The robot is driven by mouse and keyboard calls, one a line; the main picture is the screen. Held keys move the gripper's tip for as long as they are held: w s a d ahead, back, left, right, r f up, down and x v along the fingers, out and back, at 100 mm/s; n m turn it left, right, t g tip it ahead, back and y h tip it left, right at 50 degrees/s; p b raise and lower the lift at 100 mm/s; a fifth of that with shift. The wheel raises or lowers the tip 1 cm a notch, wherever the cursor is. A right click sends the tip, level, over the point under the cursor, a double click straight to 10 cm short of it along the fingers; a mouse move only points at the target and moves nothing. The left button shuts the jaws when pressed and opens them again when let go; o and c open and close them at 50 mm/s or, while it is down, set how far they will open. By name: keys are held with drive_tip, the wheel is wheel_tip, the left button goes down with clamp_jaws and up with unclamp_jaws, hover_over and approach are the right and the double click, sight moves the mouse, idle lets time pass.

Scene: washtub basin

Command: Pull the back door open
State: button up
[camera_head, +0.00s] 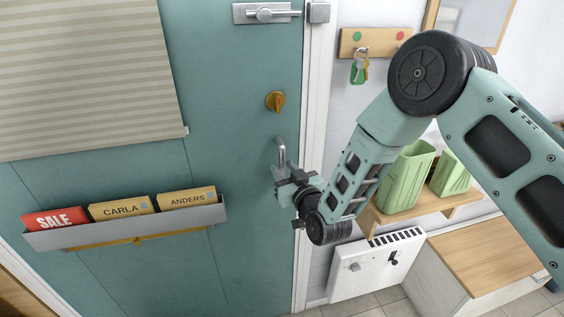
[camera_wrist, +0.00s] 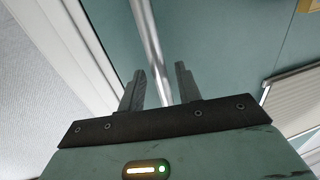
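The back door (camera_head: 225,150) is a teal panel that stands closed in its white frame (camera_head: 313,150). Its silver bar handle (camera_head: 281,152) is upright near the right edge of the door. In the wrist view the handle (camera_wrist: 153,50) runs down between the two fingers. My gripper (camera_head: 284,176) is at the lower part of the handle. In the wrist view my gripper (camera_wrist: 158,85) is open, with a gap between the handle and at least the right finger. Whether the left finger touches the handle cannot be told.
A brass thumb-turn (camera_head: 275,101) and a silver bolt (camera_head: 266,13) sit above the handle. A mail rack (camera_head: 70,238) and a striped blind (camera_head: 85,70) are on the door. At right are green containers (camera_head: 407,177) on a shelf, hanging keys (camera_head: 359,72), a white heater (camera_head: 375,266) and a bench (camera_head: 485,255).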

drive_tip(key=shift+x, duration=0.9)
clamp_jaws()
